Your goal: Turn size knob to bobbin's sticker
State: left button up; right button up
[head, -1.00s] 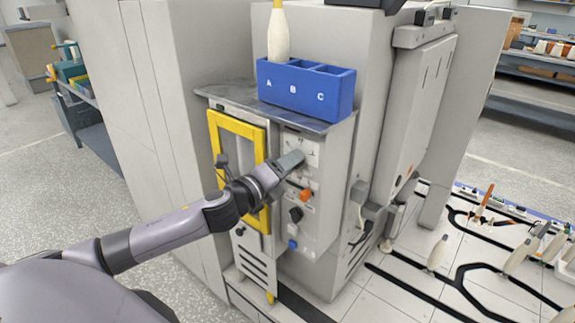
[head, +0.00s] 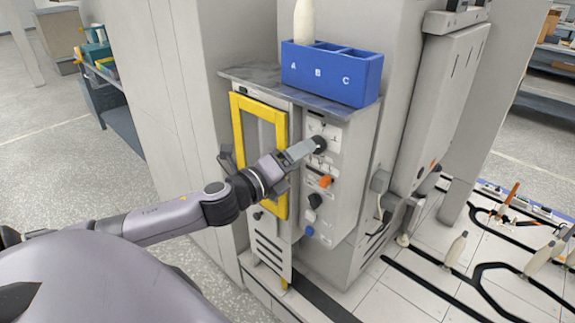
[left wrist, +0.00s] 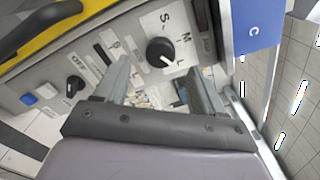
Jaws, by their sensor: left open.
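The black size knob (head: 319,143) is on the upper part of the grey machine's front panel. In the left wrist view, the knob (left wrist: 160,52) sits among the letters S, M and L; a small pale mark shows on it, but I cannot tell its exact setting. My left gripper (head: 310,146) is open at the knob; in the left wrist view its fingers lie on either side, with the knob just beyond the tips. Contact is unclear. A cream bobbin (head: 304,22) stands upright in compartment A of the blue tray (head: 318,78). No sticker is visible on it.
A yellow-framed door (head: 238,140) is left of the panel. The metal ledge (head: 250,78) juts out above.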

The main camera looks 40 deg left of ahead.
pick_arm(q)
jog(key=shift+s+a, duration=0.1)
jog(key=shift+s, duration=1.3)
jog(key=s+d+f+n+g, duration=0.2)
jog(key=s+d+f+n, duration=0.15)
jog(key=f+n, duration=0.4)
jog(key=s+d+f+n+g, duration=0.2)
jog(key=s+f+n, duration=0.25)
jog(key=f, duration=0.65)
jog(key=s+d+f+n+g+h, duration=0.1)
jog(key=s+d+f+n+g, duration=0.2)
jog(key=s+d+f+n, duration=0.6)
notch_tip(320, 180, down, 2)
jog(key=shift+s+d+n+g, duration=0.3)
jog(key=shift+s+n, duration=0.25)
jog(key=shift+n, duration=0.55)
